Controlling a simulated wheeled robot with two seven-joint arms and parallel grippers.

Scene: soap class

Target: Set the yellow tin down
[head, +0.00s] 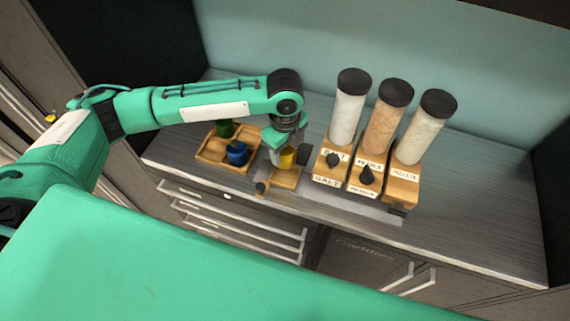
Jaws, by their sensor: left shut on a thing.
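The yellow tin (288,158) is in the middle of the counter, upright or nearly so. My left gripper (281,157) comes down on it from above and is shut on it. The gripper covers the tin's top and part of its side. Directly below the tin is a small wooden board (287,179); I cannot tell whether the tin touches it. My right gripper is not in view.
A wooden tray (211,151) to the left holds a green tin (225,129) and a blue tin (237,153). Three tall dispensers (347,107) on wooden stands (330,163) stand close on the right. The counter (470,210) is clear at the far right.

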